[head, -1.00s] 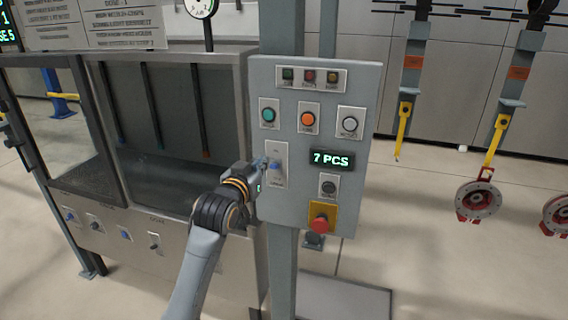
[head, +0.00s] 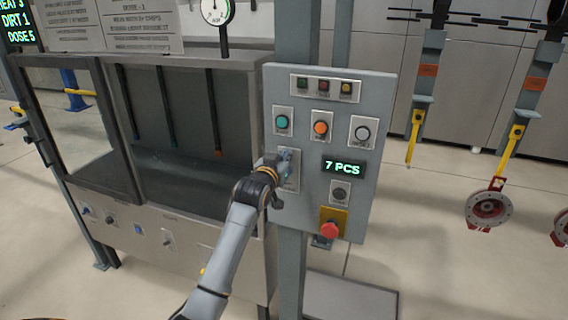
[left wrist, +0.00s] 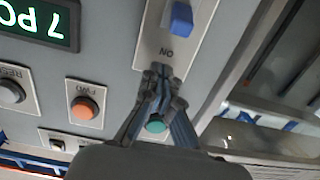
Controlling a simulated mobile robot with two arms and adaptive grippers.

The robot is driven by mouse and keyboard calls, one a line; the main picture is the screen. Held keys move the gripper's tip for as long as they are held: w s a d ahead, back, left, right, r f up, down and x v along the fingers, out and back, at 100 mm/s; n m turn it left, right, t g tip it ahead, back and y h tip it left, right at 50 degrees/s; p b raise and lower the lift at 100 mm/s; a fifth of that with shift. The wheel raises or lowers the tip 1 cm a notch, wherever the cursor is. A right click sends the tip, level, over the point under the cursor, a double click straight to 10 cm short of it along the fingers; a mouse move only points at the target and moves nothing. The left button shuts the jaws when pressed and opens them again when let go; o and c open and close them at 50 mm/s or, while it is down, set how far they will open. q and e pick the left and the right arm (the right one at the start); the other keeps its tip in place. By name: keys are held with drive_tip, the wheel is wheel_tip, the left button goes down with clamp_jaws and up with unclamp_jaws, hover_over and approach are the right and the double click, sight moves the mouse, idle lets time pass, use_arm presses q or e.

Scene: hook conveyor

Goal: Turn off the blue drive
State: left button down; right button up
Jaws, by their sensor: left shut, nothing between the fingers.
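The blue drive switch (left wrist: 181,18) is a blue lever on a light plate, seen upside down in the left wrist view. Its "ON" label (left wrist: 167,53) lies between the lever and my fingertips. My left gripper (left wrist: 162,75) is shut and empty, its fingertips at the "ON" end of the plate and apart from the lever in the picture. I cannot tell whether they touch the plate. In the head view my left gripper (head: 286,158) covers part of the switch plate (head: 290,184) on the grey panel. My right gripper is not in view.
Around the switch plate are a green button (head: 282,122), an orange button (head: 320,128), a white button (head: 362,132), a "7 PCS" display (head: 343,167) and a red emergency stop (head: 329,230). A booth (head: 195,245) stands left; hooks carry red-grey discs (head: 490,208) at right.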

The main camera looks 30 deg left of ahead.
use_arm(q)
drive_tip(key=f, duration=0.1)
drive_tip(key=s+f+p, duration=0.1)
drive_tip(key=f+p, duration=0.1)
drive_tip(key=shift+s+d+f, duration=0.15)
drive_tip(key=shift+s+f, duration=0.1)
drive_tip(key=shift+w+f, duration=0.1)
drive_tip(key=shift+f, duration=0.05)
